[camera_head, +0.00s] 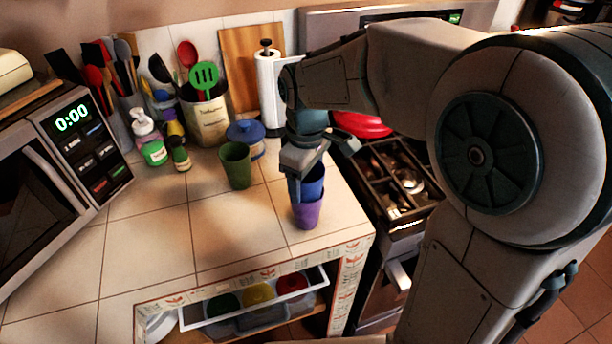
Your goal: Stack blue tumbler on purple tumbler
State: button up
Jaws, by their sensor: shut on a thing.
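The blue tumbler (311,187) is at the right front part of the tiled counter. It sits directly above the purple tumbler (306,215), with its lower part at or inside the purple rim; I cannot tell how deep it is seated. The purple tumbler stands upright near the counter's right edge. My gripper (312,170) points down and is shut on the blue tumbler at its upper part. My gripper and wrist hide part of the blue rim.
A utensil crock (206,118) and paper towel roll (268,92) are at the back. A microwave (62,175) is at left. The stove (395,185) adjoins at right. The front counter is clear.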

jog(key=o, duration=1)
notch_tip(320, 180, up, 13)
jog(key=p, duration=0.1)
jog(key=s+d+f+m+t, duration=0.3)
jog(key=s+d+f+m, duration=0.7)
jog(key=s+d+m, duration=0.1)
jog(key=shift+s+d+f, duration=0.35)
jog(key=shift+s+d, duration=0.15)
jog(key=shift+s, duration=0.25)
